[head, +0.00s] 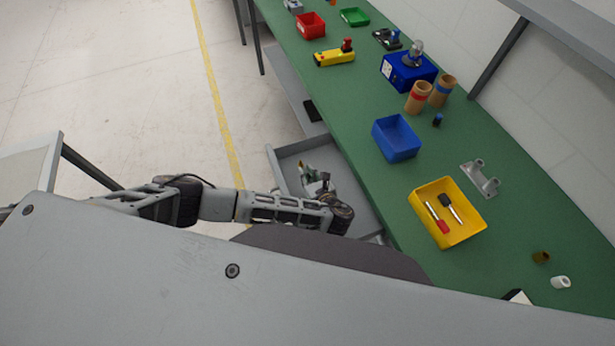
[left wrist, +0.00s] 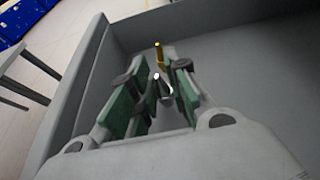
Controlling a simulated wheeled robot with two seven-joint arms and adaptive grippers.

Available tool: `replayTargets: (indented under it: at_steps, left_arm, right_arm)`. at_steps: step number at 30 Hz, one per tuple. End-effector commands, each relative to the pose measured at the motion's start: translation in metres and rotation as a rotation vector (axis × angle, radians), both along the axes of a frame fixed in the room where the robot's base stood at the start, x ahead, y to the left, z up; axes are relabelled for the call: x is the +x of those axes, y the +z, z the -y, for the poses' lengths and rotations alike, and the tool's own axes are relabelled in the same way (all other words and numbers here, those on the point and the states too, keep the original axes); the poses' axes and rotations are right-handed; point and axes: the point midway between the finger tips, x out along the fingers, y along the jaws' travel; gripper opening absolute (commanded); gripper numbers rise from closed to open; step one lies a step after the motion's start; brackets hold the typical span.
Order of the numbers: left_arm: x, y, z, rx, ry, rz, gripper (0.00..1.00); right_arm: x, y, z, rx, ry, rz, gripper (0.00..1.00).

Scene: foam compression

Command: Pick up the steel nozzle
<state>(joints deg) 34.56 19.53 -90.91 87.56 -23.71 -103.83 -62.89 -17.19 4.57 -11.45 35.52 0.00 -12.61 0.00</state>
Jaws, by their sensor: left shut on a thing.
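The steel nozzle (left wrist: 163,88) is a small shiny silver piece between the green-padded fingers of my left gripper (left wrist: 158,82) in the left wrist view. The fingers are shut on it, and they hide part of it. A brass-coloured piece (left wrist: 160,54) shows just beyond the fingertips; I cannot tell whether it touches the nozzle. In the head view my left gripper (head: 312,174) is over the open grey drawer (head: 283,153), with the nozzle too small to make out. My right gripper is in neither view.
The drawer's walls stand close around my left gripper. The green bench (head: 350,143) runs beside the drawer. On it are a yellow bin (head: 466,236) with tools, a blue bin (head: 393,152), cardboard tubes (head: 418,104), a grey bracket (head: 480,184) and a yellow tool (head: 334,58).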

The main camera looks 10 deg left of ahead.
Motion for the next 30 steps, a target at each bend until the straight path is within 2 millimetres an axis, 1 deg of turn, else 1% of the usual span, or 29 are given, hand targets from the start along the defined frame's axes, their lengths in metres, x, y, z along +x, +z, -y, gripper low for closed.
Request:
replayTargets:
  at_steps: [12,18,24,30]
  left_arm:
    - [0.0,0.053,0.0,-0.002,0.001,0.002,0.0]
    - [0.0,0.073,0.0,0.0,0.0,0.001,0.0]
    - [0.0,0.082,-0.001,0.0,0.001,0.001,0.0]
    - [0.0,0.083,-0.001,0.0,0.001,0.001,0.0]
  right_arm:
    - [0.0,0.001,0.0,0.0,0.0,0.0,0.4]
    - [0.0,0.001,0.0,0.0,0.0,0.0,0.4]
    - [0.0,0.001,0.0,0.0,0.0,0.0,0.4]
    - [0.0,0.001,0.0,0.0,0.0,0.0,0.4]
